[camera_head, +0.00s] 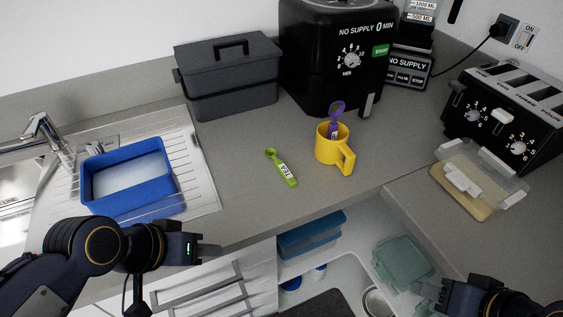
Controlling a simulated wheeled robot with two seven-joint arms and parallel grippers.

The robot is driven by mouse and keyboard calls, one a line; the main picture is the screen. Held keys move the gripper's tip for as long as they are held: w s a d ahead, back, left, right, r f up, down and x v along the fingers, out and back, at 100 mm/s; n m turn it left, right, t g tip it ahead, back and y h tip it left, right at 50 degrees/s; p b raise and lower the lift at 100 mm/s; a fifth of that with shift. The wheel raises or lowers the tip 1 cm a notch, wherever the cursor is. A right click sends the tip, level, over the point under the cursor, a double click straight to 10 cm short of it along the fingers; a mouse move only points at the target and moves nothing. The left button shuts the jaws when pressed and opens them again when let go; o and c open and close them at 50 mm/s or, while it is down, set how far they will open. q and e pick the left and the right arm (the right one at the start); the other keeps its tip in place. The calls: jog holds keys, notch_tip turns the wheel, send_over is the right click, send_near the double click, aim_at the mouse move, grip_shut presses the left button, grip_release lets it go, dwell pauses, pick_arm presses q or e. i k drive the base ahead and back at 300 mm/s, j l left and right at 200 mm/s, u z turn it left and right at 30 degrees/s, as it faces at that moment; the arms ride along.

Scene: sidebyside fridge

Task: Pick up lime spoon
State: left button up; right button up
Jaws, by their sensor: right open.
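The lime spoon (282,169) lies flat on the grey counter (237,200), between the drainboard and the yellow mug. It has a white label on its handle, and its bowl points to the upper left. My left gripper (214,250) is at the counter's front edge, below and left of the spoon and apart from it. Its fingers are seen edge-on, so I cannot tell whether they are open. My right gripper (424,297) is at the lower right, over the open drawer area, far from the spoon. It is open, and no object shows in it.
A yellow mug (328,150) holding a purple spoon (337,108) stands right of the lime spoon. A blue tub (128,203) sits on the drainboard. A dark lidded box (228,85), a black appliance (325,80) and a toaster (505,130) stand behind. A clear-lidded container (470,202) sits right.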

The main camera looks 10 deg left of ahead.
aim_at(287, 177)
jog(key=u, duration=1.65)
jog(key=z, duration=1.25)
jog(key=i+l, duration=0.1)
jog(key=l+u, duration=0.15)
jog(key=u, duration=0.2)
jog(key=i+l+u, duration=0.1)
jog(key=u, duration=0.3)
jog(key=l+u, duration=0.2)
jog(key=u, duration=0.8)
